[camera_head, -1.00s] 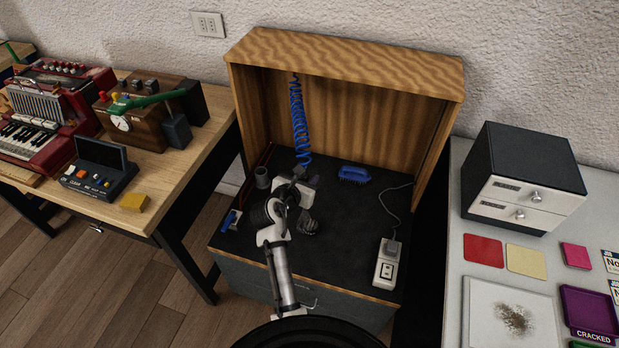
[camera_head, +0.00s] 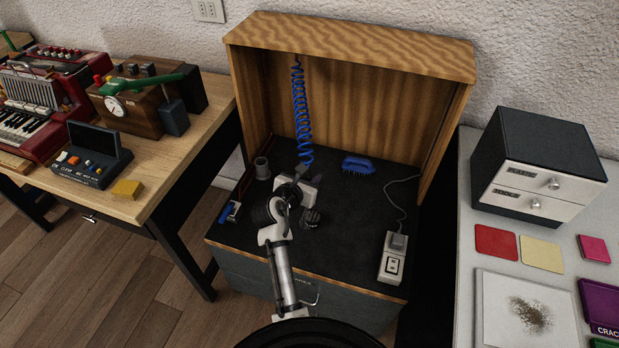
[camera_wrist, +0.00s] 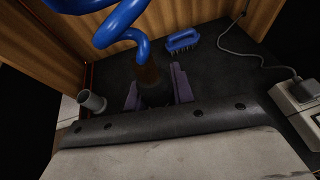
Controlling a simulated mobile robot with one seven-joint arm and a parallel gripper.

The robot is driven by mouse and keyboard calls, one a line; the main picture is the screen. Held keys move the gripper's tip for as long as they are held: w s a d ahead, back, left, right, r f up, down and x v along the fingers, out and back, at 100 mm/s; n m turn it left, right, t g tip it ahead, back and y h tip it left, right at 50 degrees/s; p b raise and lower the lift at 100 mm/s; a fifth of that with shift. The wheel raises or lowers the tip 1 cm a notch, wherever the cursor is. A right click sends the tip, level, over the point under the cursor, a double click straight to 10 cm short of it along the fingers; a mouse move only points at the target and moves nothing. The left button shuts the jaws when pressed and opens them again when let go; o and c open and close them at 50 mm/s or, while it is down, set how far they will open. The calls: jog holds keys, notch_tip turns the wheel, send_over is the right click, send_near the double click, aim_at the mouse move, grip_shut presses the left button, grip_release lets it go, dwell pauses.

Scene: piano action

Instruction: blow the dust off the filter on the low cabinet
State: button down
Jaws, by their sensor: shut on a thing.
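The low cabinet (camera_head: 345,220) has a black top under a wooden hood. My gripper (camera_head: 304,178) is over its middle, shut on the dark end piece of the blue coiled hose (camera_head: 301,110). In the wrist view my gripper (camera_wrist: 157,80) has its purple fingers on either side of that dark piece (camera_wrist: 150,76), with the coil (camera_wrist: 122,18) rising above it. A small dark round ribbed thing (camera_head: 311,219), perhaps the filter, sits on the top just right of my wrist. I cannot make out dust on it. It does not show in the wrist view.
A grey cup (camera_head: 262,168) stands left of my gripper; a blue brush (camera_head: 358,165) lies at the back right. A white socket box (camera_head: 393,258) with a cable is at the front right. A small blue-and-white thing (camera_head: 229,212) lies at the left edge. The hood (camera_head: 350,48) encloses the back.

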jog(key=shift+s+d+p, duration=0.3)
jog(key=shift+d+p, duration=0.45)
jog(key=shift+d, duration=0.05)
jog(key=shift+s+d+p, duration=0.25)
jog(key=shift+d+p, duration=0.5)
jog(key=shift+d, duration=0.05)
jog(key=shift+w, duration=0.2)
jog(key=shift+w+a+p, duration=0.75)
jog(key=shift+w+a, duration=0.5)
jog(key=shift+a, duration=0.1)
notch_tip(320, 180, up, 6)
jog(key=p, duration=0.6)
jog(key=shift+p, duration=0.4)
